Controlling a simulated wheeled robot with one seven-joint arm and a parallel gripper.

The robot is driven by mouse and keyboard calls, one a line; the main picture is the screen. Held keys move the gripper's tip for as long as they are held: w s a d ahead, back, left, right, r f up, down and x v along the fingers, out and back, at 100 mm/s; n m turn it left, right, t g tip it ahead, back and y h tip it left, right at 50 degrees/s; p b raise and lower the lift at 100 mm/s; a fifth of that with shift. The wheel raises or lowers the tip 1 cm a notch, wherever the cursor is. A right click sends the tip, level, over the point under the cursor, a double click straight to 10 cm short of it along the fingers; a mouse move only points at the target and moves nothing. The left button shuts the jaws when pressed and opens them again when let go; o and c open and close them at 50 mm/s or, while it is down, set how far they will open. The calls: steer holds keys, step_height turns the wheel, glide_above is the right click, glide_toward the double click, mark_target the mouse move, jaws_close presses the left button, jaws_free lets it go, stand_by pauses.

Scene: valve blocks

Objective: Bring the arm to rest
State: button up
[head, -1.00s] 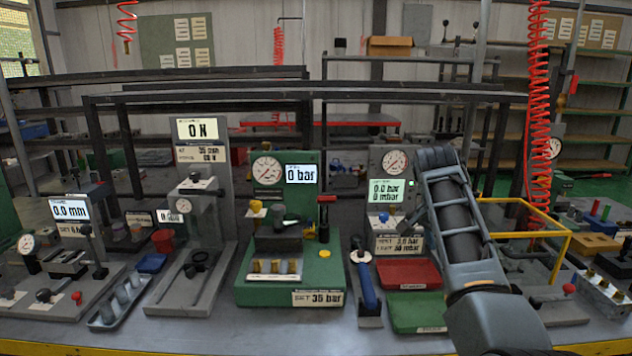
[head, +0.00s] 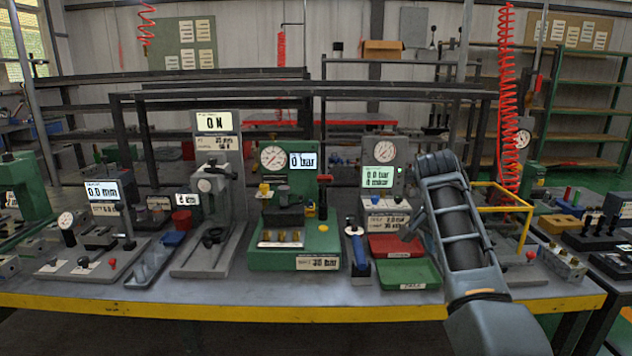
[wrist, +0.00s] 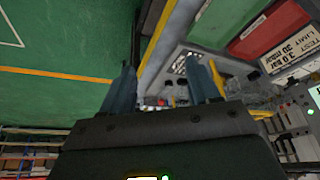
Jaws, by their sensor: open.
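My arm (head: 462,235) stands on the right side of the head view, raised and bent, in front of the bench. It hides part of the bench behind it. My gripper (wrist: 163,78) shows in the wrist view with its two blue-grey fingers well apart and nothing visible between them. I cannot make out the fingers clearly in the head view.
The workbench (head: 100,304) has a yellow front edge. On it stand a green test block (head: 290,262), a red tray (head: 397,246), a green tray (head: 405,273) and a yellow frame (head: 527,236). Green floor (wrist: 50,45) shows in the wrist view.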

steer(key=s+d+f+n+t, duration=0.15)
steer(key=s+f, duration=0.35)
steer(key=f, duration=0.5)
steer(key=s+f+n+t, duration=0.2)
steer(key=s+f, duration=0.4)
steer(key=f, duration=0.5)
steer(key=s+a+f+n+t+y, duration=0.1)
steer(key=s+f+n, duration=0.15)
steer(key=s, duration=0.65)
steer(key=s+f+n+t, duration=0.2)
steer(key=s+f, duration=0.2)
steer(key=s, duration=0.5)
steer(key=s+a+r+n+t+y, duration=0.1)
steer(key=s+a+r, duration=0.15)
steer(key=s, duration=0.65)
steer(key=s+a+r+n+t+y, duration=0.15)
steer(key=s+r, duration=0.25)
steer(key=s, duration=0.5)
steer(key=s+a+r+n+t, duration=0.1)
steer(key=s+a+r+t, duration=0.1)
steer(key=s+r, duration=1.1)
step_height(320, 180, up, 4)
steer(key=shift+a+t, duration=0.35)
steer(key=shift+t, duration=0.25)
